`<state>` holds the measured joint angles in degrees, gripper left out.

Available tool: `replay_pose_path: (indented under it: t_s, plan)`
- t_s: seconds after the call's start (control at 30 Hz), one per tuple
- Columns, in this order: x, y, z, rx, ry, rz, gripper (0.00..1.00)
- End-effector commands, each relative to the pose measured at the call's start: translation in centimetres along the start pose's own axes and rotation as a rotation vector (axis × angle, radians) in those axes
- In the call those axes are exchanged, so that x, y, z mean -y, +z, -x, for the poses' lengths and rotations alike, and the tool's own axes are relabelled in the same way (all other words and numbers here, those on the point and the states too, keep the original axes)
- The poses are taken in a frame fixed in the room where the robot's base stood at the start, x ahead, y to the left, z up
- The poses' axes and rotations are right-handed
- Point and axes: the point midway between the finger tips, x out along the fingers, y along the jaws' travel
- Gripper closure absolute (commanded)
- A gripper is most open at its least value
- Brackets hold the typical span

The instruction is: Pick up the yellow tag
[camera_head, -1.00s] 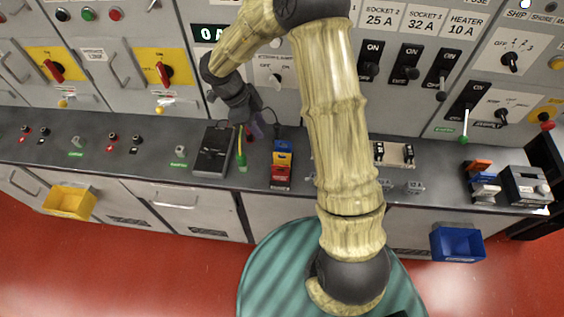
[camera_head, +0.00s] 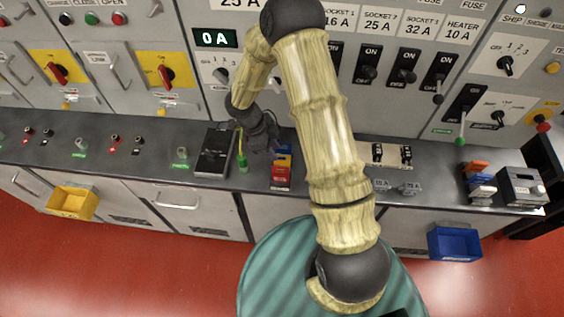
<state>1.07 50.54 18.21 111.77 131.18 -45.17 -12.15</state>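A small rack of coloured tags stands on the grey bench just right of the black meter. It shows a blue part, a yellow-orange part that looks like the yellow tag (camera_head: 283,156), and a red part (camera_head: 280,180) at the front. My gripper (camera_head: 265,145) is low over the bench, at the upper left of the rack, close to it and partly covering its back edge. I cannot tell if it touches anything. The fingers are dark and small, so their opening is unclear.
The black meter (camera_head: 215,152) and a green-ended yellow lead (camera_head: 242,160) are close left of my gripper. A vertical panel with switches rises behind. Orange, white and blue pieces (camera_head: 478,180) are stacked at the right. A yellow bin (camera_head: 72,203) and blue bin (camera_head: 454,243) hang in front.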

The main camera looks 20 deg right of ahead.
Motion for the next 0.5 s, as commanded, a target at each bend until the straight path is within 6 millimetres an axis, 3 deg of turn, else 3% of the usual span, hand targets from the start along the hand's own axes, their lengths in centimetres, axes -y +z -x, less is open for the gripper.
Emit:
replay_pose_path:
  t_s: [0.17,0.5]
  plan:
    - [0.0,0.0,-1.9,0.000,0.000,0.001,0.70]
    - [0.0,0.0,-2.1,0.000,0.000,0.000,0.70]
